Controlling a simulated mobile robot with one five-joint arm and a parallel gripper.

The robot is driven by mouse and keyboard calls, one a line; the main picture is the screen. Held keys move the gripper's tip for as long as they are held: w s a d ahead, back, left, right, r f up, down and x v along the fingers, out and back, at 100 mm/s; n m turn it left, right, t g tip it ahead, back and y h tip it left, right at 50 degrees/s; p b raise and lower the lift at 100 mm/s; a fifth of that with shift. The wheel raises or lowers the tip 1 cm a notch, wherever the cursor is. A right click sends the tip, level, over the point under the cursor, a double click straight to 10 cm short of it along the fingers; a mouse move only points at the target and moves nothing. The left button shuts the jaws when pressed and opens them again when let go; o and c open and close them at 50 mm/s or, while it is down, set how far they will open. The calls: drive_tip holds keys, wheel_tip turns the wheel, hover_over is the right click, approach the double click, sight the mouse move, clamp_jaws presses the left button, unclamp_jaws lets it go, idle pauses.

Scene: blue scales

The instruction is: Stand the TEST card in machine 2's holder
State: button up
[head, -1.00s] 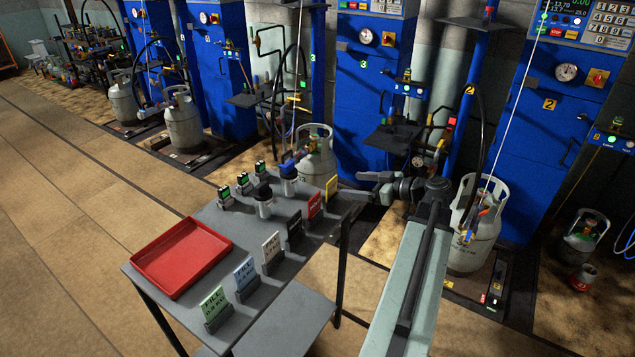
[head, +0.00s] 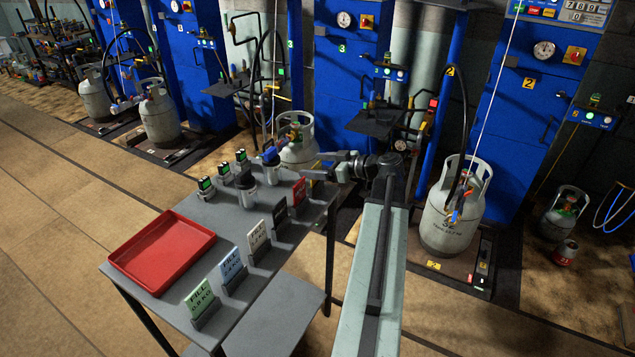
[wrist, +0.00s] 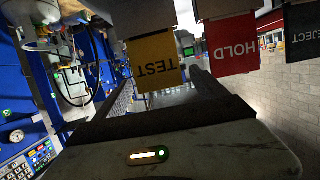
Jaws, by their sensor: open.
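The yellow TEST card (wrist: 157,62) hangs upside down in the wrist view, its lettering facing the camera. My gripper (wrist: 160,90) is open around the card's position in that picture, with nothing held; I cannot tell how far the card is from the fingers. In the head view my gripper (head: 324,166) is at the back right corner of the grey table, and it hides the TEST card. Machine 2 (head: 530,125) is the blue cabinet at right, with a yellow number 2 plate. I cannot make out its card holder.
The red HOLD card (head: 299,192) stands beside my gripper. Black, white, blue and green cards run along the table (head: 190,300) edge. A red tray (head: 165,250) lies at left. A gas cylinder (head: 445,225) stands before machine 2. Floor at front left is clear.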

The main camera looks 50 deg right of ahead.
clamp_jaws()
drive_tip(key=shift+r, duration=0.15)
wheel_tip(320, 180, up, 10)
drive_tip(key=p, duration=1)
drive_tip(key=shift+s+f, duration=0.1)
drive_tip(key=shift+f, duration=0.1)
